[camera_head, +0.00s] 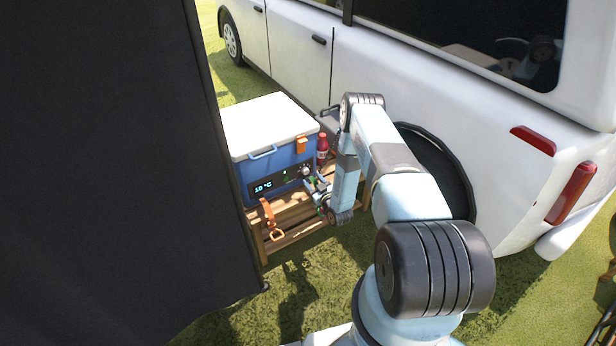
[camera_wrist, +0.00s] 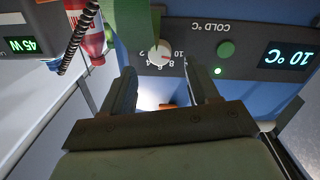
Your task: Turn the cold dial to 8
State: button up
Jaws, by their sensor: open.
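The cold dial (camera_wrist: 160,54) is a round pale knob with a small red mark on the dark panel (camera_wrist: 245,30) of a blue cooler (camera_head: 280,140). The wrist view shows the panel upside down, with "COLD °C" and scale numbers by the knob. Which number the mark meets is too small to tell. The display (camera_wrist: 289,56) reads 10 °C, and it also shows in the head view (camera_head: 263,187). My gripper (camera_wrist: 160,68) is open, its fingertips on either side of the dial's near edge; I cannot tell whether they touch it. In the head view my gripper (camera_head: 315,188) is at the cooler's front.
A red bottle (camera_head: 322,150) stands right of the cooler. An orange strap (camera_head: 270,218) hangs at the wooden stand (camera_head: 295,212). A white van (camera_head: 400,75) is behind; a dark panel (camera_head: 100,170) blocks the left.

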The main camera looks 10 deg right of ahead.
aim_at(307, 172)
jog(key=shift+x, duration=2.15)
jog(key=shift+c, duration=0.4)
jog(key=c, duration=1)
jog(key=shift+o, duration=0.2)
jog(key=shift+m, duration=0.3)
jog(key=m, duration=0.3)
jog(key=shift+d, duration=0.1)
jog(key=shift+m, duration=2.1)
jog(key=shift+d, duration=0.1)
